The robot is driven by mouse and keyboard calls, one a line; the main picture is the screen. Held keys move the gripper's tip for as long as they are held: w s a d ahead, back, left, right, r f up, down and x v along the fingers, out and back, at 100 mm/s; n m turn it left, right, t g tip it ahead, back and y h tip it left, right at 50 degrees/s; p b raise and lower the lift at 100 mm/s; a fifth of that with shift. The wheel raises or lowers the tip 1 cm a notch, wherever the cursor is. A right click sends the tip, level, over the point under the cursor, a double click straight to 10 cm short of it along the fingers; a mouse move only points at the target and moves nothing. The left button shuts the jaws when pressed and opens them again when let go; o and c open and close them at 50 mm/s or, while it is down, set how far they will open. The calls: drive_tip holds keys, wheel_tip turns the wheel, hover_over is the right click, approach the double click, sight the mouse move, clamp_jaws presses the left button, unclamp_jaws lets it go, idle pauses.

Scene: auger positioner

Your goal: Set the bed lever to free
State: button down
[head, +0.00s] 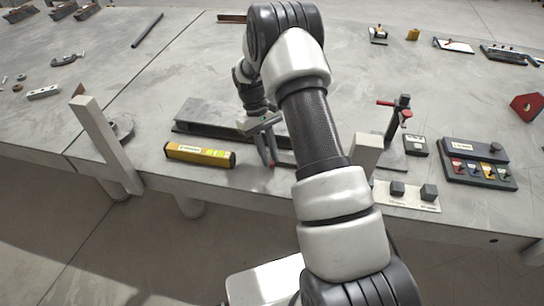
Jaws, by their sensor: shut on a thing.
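My gripper (266,150) reaches down at the front of the table, by the right part of a long dark grey bed (205,120). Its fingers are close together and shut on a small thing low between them. A reddish tip (272,165) shows at the fingertips; it looks like the end of the bed lever, but the fingers hide most of it. Whether the lever stands at free cannot be read from here. My arm covers the area just right of the gripper.
A yellow level-like block (200,155) lies left of the gripper. Right of my arm are a red-handled stand (395,120), a small grey box (415,146), a plate with two dark blocks (408,195) and a control box (480,163). A grey upright post (105,145) stands left.

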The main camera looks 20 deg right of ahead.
drive_tip(key=shift+w+a+m, duration=0.15)
drive_tip(key=shift+a+m, duration=0.05)
drive_tip(key=shift+m, duration=0.2)
drive_tip(key=c, duration=1.6)
unclamp_jaws()
drive_tip(key=shift+r, duration=0.1)
drive_tip(key=shift+d+p+v, duration=0.1)
drive_tip(key=shift+p+v, duration=0.05)
drive_tip(key=shift+v, duration=4.15)
drive_tip(key=shift+d+p+v, duration=0.15)
drive_tip(key=shift+v, duration=4.15)
